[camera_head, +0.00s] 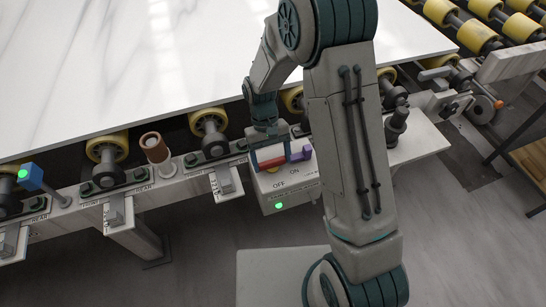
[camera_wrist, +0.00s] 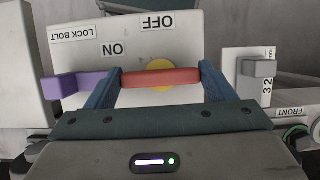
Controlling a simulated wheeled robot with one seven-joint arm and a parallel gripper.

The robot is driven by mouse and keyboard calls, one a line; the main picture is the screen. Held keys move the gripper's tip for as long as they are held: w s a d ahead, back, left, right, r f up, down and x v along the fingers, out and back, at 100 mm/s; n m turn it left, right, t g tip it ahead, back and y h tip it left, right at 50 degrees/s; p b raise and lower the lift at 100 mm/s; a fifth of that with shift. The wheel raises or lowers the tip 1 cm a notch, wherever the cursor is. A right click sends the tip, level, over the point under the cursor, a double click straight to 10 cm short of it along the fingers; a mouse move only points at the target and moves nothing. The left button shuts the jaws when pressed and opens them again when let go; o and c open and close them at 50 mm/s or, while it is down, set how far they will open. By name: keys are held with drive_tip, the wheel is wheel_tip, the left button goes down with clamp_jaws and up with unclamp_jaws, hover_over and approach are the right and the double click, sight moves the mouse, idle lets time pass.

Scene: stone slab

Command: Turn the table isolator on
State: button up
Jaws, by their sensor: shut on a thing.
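The isolator is a pale box (camera_head: 290,196) below the slab's edge, with OFF and ON labels and a lit green lamp (camera_head: 279,206). Its red handle (camera_head: 270,161) also shows in the wrist view (camera_wrist: 160,77), lying crosswise over a yellow disc (camera_wrist: 161,67). My gripper (camera_wrist: 160,80) is shut on the handle, one blue finger at each end. In the wrist view the labels are upside down, with ON nearer the handle than OFF. A purple lock bolt (camera_wrist: 78,86) sits just left of the gripper, by the LOCK BOLT label; it also shows in the head view (camera_head: 299,152).
A white marble slab (camera_head: 150,60) lies on yellow rollers (camera_head: 208,121) behind the box. A copper-coloured cylinder (camera_head: 154,147) and a blue post with a green light (camera_head: 31,176) stand to the left. A numbered grey lever (camera_wrist: 258,70) is right of the box in the wrist view.

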drive_tip(key=o, duration=1)
drive_tip(key=shift+w+a+r, duration=0.15)
drive_tip(key=shift+w, duration=0.2)
drive_tip(key=shift+d, duration=0.2)
drive_tip(key=shift+w+r, duration=0.1)
drive_tip(key=p+v, duration=0.3)
drive_tip(key=v, duration=0.2)
drive_tip(key=p+v, duration=0.2)
drive_tip(key=shift+s+a+r+p, duration=0.2)
drive_tip(key=shift+a+r+p, duration=0.1)
